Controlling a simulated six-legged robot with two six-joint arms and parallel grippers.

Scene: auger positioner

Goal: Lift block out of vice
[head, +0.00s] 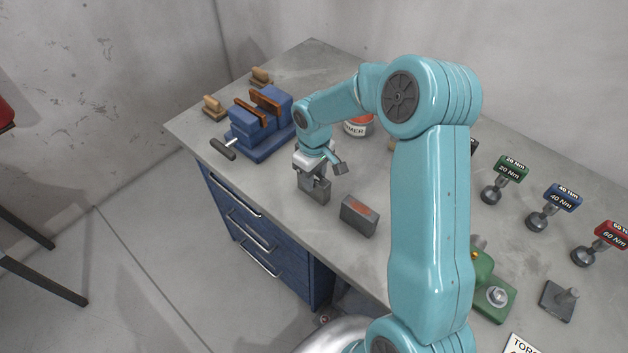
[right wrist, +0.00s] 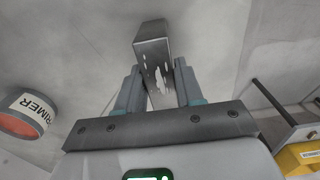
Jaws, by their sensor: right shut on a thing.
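The blue vice (head: 262,153) stands at the table's left, with brown jaw faces and a black-handled screw. The gap between its jaws looks empty. My right gripper (head: 316,182) is to the right of and in front of the vice, pointing down, shut on a grey metal block (head: 314,195). In the right wrist view the block (right wrist: 152,48) sits between the two fingers (right wrist: 157,76), with pale worn patches on its face. The block is low by the table top; I cannot tell whether it touches. My left gripper is not in view.
A grey block with an orange-marked top (head: 359,214) stands right of my gripper. A primer can (head: 358,126) is behind; it also shows in the right wrist view (right wrist: 27,113). Wooden pieces (head: 213,108) lie near the vice. Labelled torque tools (head: 504,172) line the right side.

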